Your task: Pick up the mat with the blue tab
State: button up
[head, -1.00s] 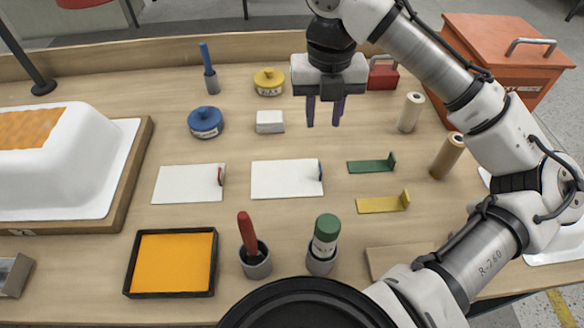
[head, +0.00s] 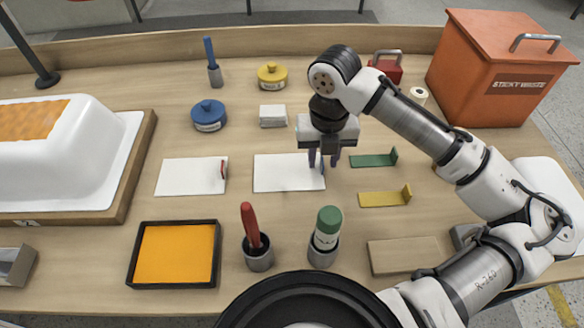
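The white mat with the blue tab (head: 282,173) lies flat on the table near the middle. Its small blue tab stands at its right edge and is partly hidden by my gripper. My gripper (head: 323,162) points down over that right edge, its two dark fingers apart, one on each side of the tab in the picture. I cannot tell whether the fingers touch the tab or how high they are above the table. A similar white mat with a red tab (head: 190,176) lies to the left.
Right of my gripper are a green strip (head: 371,161) and a yellow strip (head: 382,199), each with an upright tab. A white block (head: 273,116) and a blue tin (head: 209,117) stand behind. A red-handled brush (head: 252,228) and green-capped bottle (head: 327,230) stand in front in grey cups.

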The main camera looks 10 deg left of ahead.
jog(key=shift+f, duration=0.5)
grip_shut()
jog(key=shift+r, duration=0.1)
